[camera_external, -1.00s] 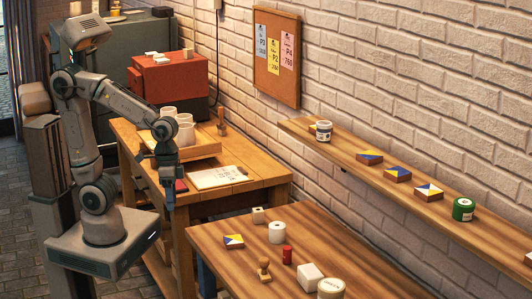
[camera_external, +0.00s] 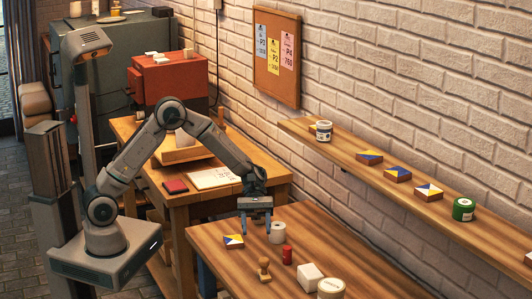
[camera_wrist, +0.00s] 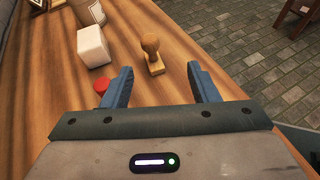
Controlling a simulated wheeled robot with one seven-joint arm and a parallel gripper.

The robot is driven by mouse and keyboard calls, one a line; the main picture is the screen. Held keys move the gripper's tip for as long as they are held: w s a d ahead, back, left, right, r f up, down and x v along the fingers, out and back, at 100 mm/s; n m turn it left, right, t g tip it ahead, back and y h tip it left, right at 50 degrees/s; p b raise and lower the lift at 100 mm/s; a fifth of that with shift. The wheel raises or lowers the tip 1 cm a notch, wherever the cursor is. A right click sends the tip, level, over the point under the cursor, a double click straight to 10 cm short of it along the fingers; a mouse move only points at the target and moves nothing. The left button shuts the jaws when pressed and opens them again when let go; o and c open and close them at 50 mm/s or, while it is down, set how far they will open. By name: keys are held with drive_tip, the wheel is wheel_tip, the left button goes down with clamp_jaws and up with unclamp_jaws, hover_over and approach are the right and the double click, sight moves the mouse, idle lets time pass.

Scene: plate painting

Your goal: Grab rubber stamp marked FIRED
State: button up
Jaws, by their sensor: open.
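A wooden stamp (camera_external: 264,269) with a rounded knob handle stands upright on the front table; no FIRED mark can be read on it. In the wrist view the stamp (camera_wrist: 151,45) stands ahead of my gripper (camera_wrist: 160,72), roughly in line with the gap between the fingers. In the external view my gripper (camera_external: 256,225) is open and empty over the back part of the front table, behind the stamp and apart from it.
A red cylinder (camera_external: 287,256) is beside my left finger in the wrist view (camera_wrist: 100,86). A white block (camera_external: 310,277) and a round tin (camera_external: 331,288) stand right of the stamp. A white roll (camera_external: 278,233) and patterned block (camera_external: 233,241) are near my gripper.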

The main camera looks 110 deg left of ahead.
approach(264, 259)
drive_tip(key=shift+n, duration=0.3)
drive_tip(key=d+f, duration=0.1)
drive_tip(key=d, duration=0.1)
drive_tip(key=w+d+f, duration=0.1)
drive_tip(key=d+f, duration=0.1)
drive_tip(key=shift+t, duration=0.3)
drive_tip(key=shift+p+x, duration=0.4)
drive_tip(key=shift+x, duration=2.3)
drive_tip(key=shift+w+r, duration=0.15)
drive_tip(key=c, duration=1)
